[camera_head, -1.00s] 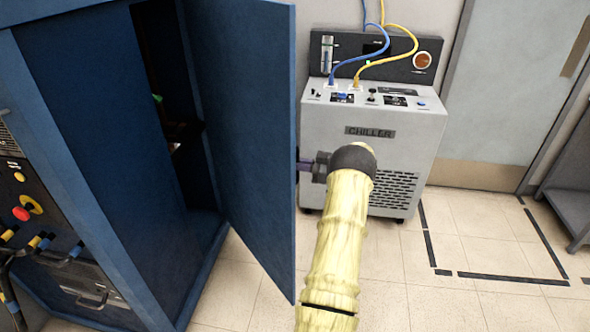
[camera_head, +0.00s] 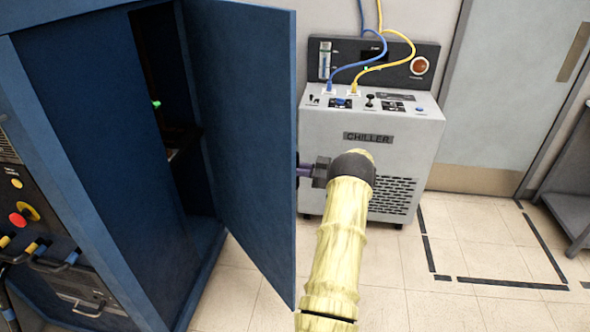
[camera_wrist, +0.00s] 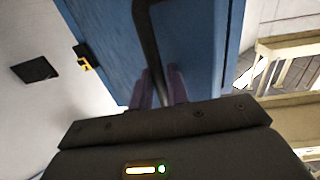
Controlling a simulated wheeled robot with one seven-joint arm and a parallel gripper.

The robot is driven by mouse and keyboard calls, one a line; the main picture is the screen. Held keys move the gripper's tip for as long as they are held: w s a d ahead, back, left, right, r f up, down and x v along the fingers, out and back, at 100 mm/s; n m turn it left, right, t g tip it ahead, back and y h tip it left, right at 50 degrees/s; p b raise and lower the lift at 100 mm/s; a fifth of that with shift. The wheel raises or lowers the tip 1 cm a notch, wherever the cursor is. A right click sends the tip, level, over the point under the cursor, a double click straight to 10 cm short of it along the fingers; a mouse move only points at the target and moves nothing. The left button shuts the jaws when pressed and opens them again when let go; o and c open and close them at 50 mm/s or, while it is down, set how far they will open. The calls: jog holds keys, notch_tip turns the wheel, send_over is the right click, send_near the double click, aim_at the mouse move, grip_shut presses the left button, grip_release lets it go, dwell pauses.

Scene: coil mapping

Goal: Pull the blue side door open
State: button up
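The blue side door (camera_head: 245,130) stands swung out from the blue cabinet (camera_head: 90,130), with a dark gap into the interior on its left. My gripper (camera_head: 303,171) is at the door's outer face near its free edge. In the wrist view the door (camera_wrist: 200,45) fills the upper middle, and its black bar handle (camera_wrist: 147,35) runs down between the two purple fingers of my gripper (camera_wrist: 160,90). The fingers lie close on both sides of the bar and appear shut on it. In the head view the handle is mostly hidden behind the door edge.
A grey chiller (camera_head: 370,160) with blue and yellow hoses stands behind my gripper. A grey room door (camera_head: 500,90) and a dark bench (camera_head: 570,195) are at the right. Tiled floor (camera_head: 430,310) with black tape marks is clear at the lower right.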

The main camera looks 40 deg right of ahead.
jog(key=b+v, duration=0.1)
jog(key=v, duration=1.6)
jog(key=shift+s+b, duration=0.3)
jog(key=shift+s, duration=0.15)
jog(key=shift+d, duration=0.1)
